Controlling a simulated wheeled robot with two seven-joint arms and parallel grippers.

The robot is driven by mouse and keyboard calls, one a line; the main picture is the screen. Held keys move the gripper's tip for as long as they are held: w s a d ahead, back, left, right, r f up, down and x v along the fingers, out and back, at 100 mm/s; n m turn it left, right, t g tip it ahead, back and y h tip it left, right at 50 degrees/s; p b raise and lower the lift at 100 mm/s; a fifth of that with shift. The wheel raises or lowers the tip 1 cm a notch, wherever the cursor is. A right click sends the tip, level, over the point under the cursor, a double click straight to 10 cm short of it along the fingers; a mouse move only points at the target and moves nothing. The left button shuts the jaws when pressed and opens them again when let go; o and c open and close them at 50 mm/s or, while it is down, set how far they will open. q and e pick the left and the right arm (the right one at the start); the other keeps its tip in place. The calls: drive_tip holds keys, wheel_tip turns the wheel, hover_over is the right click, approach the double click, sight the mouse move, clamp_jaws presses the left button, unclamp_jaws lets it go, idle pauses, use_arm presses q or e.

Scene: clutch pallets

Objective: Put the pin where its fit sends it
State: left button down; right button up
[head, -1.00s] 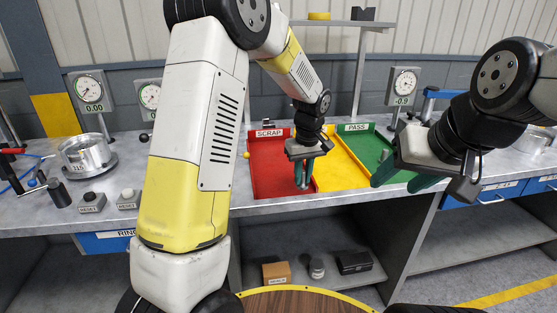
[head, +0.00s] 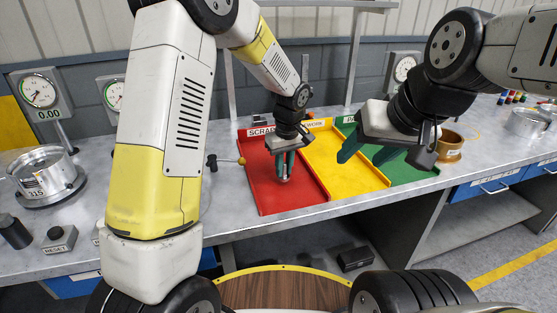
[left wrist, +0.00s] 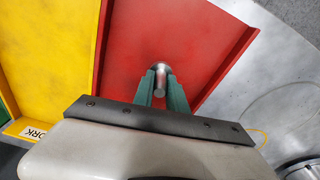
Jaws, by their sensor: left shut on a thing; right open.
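My left gripper (head: 284,177) is over the red SCRAP tray (head: 258,190). Its green fingers are shut on the pin (left wrist: 161,77), a small grey metal piece that shows between the fingertips in the left wrist view. In the head view the fingers mostly hide the pin. I cannot tell whether the pin touches the tray floor. The yellow rework tray (head: 345,170) lies in the middle and the green PASS tray (head: 410,168) to its right. My right gripper (head: 358,154) is open and empty, above the yellow and green trays.
A dial gauge (head: 40,92) reading 0.00 and a metal ring (head: 45,172) stand at the left. A RESET button (head: 57,236) is near the front edge. A bronze ring (head: 450,146) stands right of the green tray. Bare bench lies in front of the trays.

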use_arm(q)
drive_tip(key=shift+s+d+f, duration=0.15)
drive_tip(key=shift+s+f, duration=0.15)
drive_tip(key=shift+f, duration=0.7)
drive_tip(key=shift+w, duration=0.1)
drive_tip(key=shift+f, duration=0.2)
drive_tip(key=c, duration=1.3)
unclamp_jaws()
drive_tip(key=shift+c, duration=0.2)
